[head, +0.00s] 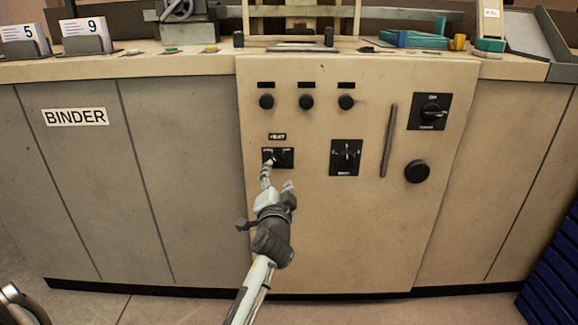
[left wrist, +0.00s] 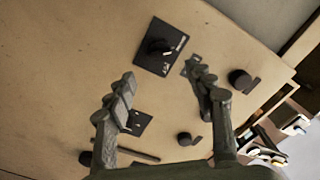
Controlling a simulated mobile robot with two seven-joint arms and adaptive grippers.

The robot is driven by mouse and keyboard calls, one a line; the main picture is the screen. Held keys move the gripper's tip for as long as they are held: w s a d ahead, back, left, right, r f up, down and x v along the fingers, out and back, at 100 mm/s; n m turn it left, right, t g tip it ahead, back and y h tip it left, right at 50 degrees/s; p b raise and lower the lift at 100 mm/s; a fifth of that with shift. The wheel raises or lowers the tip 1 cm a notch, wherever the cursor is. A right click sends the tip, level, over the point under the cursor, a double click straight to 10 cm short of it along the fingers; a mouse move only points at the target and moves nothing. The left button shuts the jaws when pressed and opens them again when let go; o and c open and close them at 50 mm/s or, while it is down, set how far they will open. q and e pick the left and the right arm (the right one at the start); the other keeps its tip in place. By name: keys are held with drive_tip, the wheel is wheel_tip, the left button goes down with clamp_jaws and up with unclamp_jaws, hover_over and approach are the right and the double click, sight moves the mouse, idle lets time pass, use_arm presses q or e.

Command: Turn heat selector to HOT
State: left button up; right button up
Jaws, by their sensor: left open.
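The heat selector (head: 278,157) is a black plate with a dark knob, under a small HEAT label (head: 277,136) on the beige machine front. In the left wrist view, a black plate with a knob that appears to be the selector (left wrist: 160,47) lies just beyond the fingers. My left gripper (head: 277,178) is open in front of and slightly below the selector, with one finger overlapping its lower left edge. In the left wrist view the open fingers (left wrist: 160,78) stand apart with nothing between them. I cannot tell whether they touch the knob, nor read its setting.
Three round knobs (head: 306,102) sit above the selector. A second black dial plate (head: 345,158), a vertical bar handle (head: 389,141), a rotary switch (head: 428,112) and a round knob (head: 417,171) are to the right. A BINDER panel (head: 76,117) is at left.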

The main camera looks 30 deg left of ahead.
sight(278, 162)
use_arm(q)
drive_tip(key=x, duration=0.7)
drive_tip(key=shift+w+a, duration=0.25)
drive_tip(key=shift+w, duration=0.05)
drive_tip(key=shift+c, duration=0.3)
use_arm(e)
drive_tip(key=shift+a, duration=0.1)
use_arm(q)
drive_tip(key=c, duration=1.1)
drive_tip(key=shift+o, duration=0.2)
drive_tip(key=shift+m, duration=0.4)
use_arm(e)
drive_tip(key=shift+s, duration=0.1)
use_arm(q)
drive_tip(key=shift+m+p, duration=0.75)
drive_tip(key=shift+m, duration=0.25)
drive_tip(key=m+p, duration=0.5)
drive_tip(key=m, duration=0.6)
drive_tip(key=shift+f, duration=0.1)
drive_tip(key=shift+m+p, duration=0.4)
drive_tip(key=shift+m, duration=0.2)
drive_tip(key=shift+f+m, duration=0.1)
drive_tip(key=shift+m, duration=0.5)
use_arm(e)
wheel_tip(278, 162, down, 18)
drive_tip(key=g, duration=0.1)
drive_tip(key=shift+y, duration=0.4)
